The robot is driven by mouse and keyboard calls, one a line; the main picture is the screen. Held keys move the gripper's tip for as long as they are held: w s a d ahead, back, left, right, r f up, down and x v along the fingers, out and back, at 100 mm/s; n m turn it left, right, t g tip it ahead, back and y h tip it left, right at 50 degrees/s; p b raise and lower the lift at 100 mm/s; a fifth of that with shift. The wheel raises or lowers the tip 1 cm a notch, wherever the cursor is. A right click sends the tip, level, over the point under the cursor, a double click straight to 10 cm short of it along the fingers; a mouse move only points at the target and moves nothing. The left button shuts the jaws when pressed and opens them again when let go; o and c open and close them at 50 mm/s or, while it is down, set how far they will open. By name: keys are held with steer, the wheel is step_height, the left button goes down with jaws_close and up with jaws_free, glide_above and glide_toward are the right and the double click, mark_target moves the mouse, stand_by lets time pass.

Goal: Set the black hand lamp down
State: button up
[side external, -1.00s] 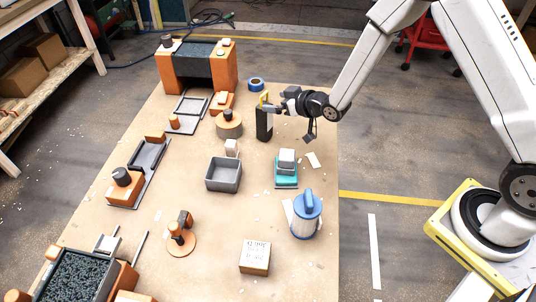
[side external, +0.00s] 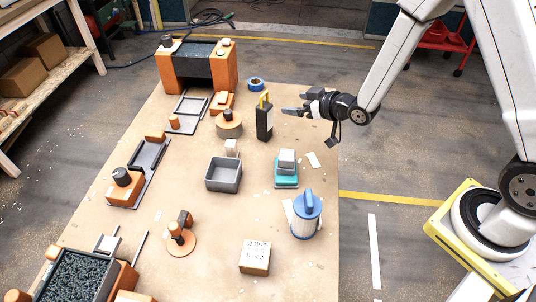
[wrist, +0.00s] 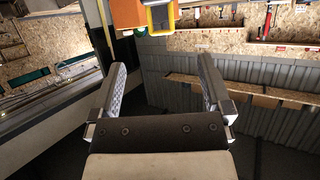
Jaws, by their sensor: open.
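The black hand lamp (side external: 265,122) stands upright on the tan table (side external: 335,240), with its yellow top part uppermost. My gripper (side external: 284,104) is open and empty to the right of the lamp, apart from it. In the wrist view, the open fingers of my gripper (wrist: 160,85) have nothing between them. A yellow and grey piece (wrist: 160,15) at the top edge of that view looks like part of the lamp, though most of it is cut off.
A blue tape roll (side external: 256,84) lies behind the lamp, and a round wooden-topped piece (side external: 229,124) stands to its left. A grey bin (side external: 223,175), a teal-based block (side external: 286,170) and a blue lantern-like canister (side external: 306,216) stand nearer. The table right of the lamp is mostly clear.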

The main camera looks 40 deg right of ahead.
stand_by(0.4)
steer(key=s+d+r+m+g+h, duration=0.1)
steer(key=s+r+g, duration=0.1)
steer(key=s+g, duration=0.3)
steer(key=s+d+r+m+g+h, duration=0.1)
steer(key=s+g, duration=0.4)
steer(key=s, duration=0.9)
steer(key=shift+d+r+m+h, duration=0.4)
steer(key=shift+d+r+h, duration=0.1)
steer(key=shift+d+h, duration=0.1)
